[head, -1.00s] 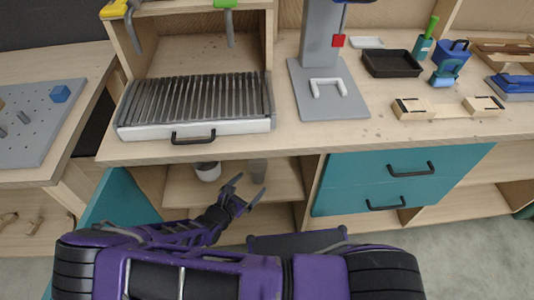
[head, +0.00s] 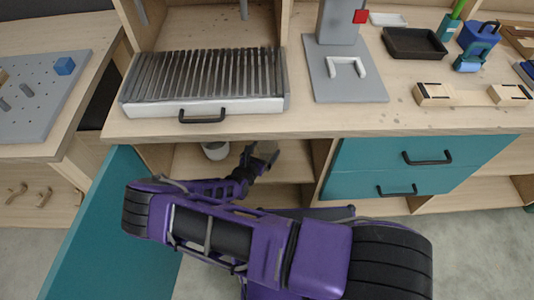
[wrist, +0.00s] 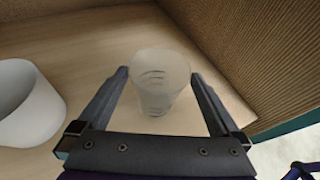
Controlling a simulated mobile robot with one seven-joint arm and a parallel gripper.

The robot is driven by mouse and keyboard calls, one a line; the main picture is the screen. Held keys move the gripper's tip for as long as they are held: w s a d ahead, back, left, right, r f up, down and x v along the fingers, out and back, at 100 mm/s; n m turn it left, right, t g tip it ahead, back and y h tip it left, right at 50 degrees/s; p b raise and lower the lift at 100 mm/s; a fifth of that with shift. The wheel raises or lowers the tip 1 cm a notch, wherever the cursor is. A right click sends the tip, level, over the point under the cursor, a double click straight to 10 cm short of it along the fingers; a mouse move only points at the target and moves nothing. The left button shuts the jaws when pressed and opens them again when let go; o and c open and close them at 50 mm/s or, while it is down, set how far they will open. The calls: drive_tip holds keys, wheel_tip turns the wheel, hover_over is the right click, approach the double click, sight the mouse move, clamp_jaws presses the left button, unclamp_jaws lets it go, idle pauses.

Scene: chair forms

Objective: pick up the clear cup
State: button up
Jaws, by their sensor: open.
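The clear cup (wrist: 160,82) stands upright on the wooden shelf in the wrist view, a see-through tumbler with a wide rim. My gripper (wrist: 160,80) is open, with one finger on each side of the cup; a gap shows beside each finger, and I cannot tell whether either touches. In the head view my gripper (head: 262,158) reaches into the open lower shelf under the bench. The cup is not clearly visible there, hidden by my gripper.
A white cup (wrist: 28,103) stands left of my gripper, and also shows in the head view (head: 215,150). A ribbed cabinet wall (wrist: 250,45) rises close on the right. Teal drawers (head: 415,165) are right of the shelf; an open teal door (head: 110,240) is left.

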sight(270, 143)
drive_tip(key=b+x, duration=0.1)
drive_tip(key=x, duration=0.5)
drive_tip(key=shift+r, duration=0.1)
drive_tip(key=shift+s, duration=0.1)
drive_tip(key=c, duration=0.8)
